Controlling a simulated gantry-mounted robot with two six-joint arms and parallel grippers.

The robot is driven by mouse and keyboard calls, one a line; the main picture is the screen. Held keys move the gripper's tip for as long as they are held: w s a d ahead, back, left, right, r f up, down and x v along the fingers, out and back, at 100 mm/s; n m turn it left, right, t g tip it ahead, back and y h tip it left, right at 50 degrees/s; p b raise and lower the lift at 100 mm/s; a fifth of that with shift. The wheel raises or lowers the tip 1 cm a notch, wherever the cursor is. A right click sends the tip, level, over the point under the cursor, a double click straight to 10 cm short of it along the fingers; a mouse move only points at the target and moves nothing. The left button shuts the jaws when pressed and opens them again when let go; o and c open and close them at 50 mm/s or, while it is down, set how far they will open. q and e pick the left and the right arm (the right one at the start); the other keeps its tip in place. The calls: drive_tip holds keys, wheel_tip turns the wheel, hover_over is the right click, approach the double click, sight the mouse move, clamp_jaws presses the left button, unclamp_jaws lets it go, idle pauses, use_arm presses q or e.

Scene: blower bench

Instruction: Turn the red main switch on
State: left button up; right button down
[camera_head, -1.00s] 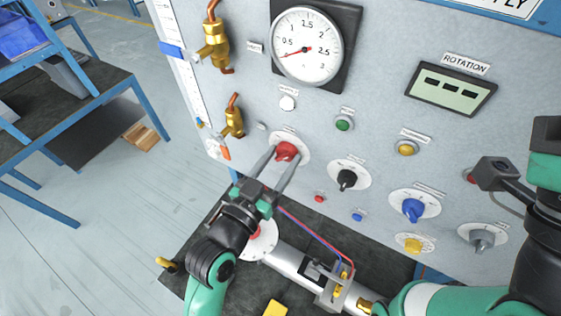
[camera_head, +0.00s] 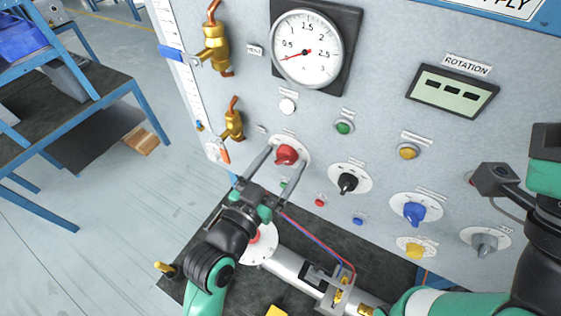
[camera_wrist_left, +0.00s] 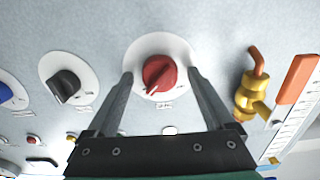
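The red main switch (camera_head: 287,155) is a round knob on a white disc on the grey panel. My left gripper (camera_head: 282,162) is open, with one finger on each side of the knob and its tips near the disc. In the left wrist view the red knob (camera_wrist_left: 159,73) sits between the open fingers, with clear gaps on both sides and its pointer mark toward the lower left. The fingers do not appear to touch it. My right arm (camera_head: 540,220) is at the right edge; its gripper's fingertips are not visible.
A black knob (camera_head: 347,183), a blue knob (camera_head: 414,212) and a grey knob (camera_head: 484,243) lie to the right on the panel. Brass valves (camera_head: 232,124) are to the left. A pipe assembly (camera_head: 290,264) lies on the dark bench below.

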use_arm(q)
drive_tip(key=v, duration=1.1)
drive_tip(key=shift+s+a, duration=0.15)
drive_tip(key=shift+s, duration=0.15)
drive_tip(key=shift+r, duration=0.1)
drive_tip(key=s+a+r+n+t+y+p, duration=0.1)
drive_tip(key=a+r+t+p, duration=0.3)
drive_tip(key=r, duration=1.4)
drive_tip(key=s+a+r+n+t+y+p, duration=0.1)
drive_tip(key=r+p, duration=0.6)
drive_tip(key=r, duration=1.1)
drive_tip(key=s+a+r+n+t+y+p, duration=0.1)
drive_tip(key=a+r+n+t+y+p, duration=0.2)
drive_tip(key=r, duration=1.4)
drive_tip(key=a+t+y+p, duration=0.1)
drive_tip(key=a+t+p, duration=0.2)
drive_tip(key=a, duration=0.1)
drive_tip(key=shift+s+r+t+y, duration=0.3)
drive_tip(key=shift+r+y, duration=0.1)
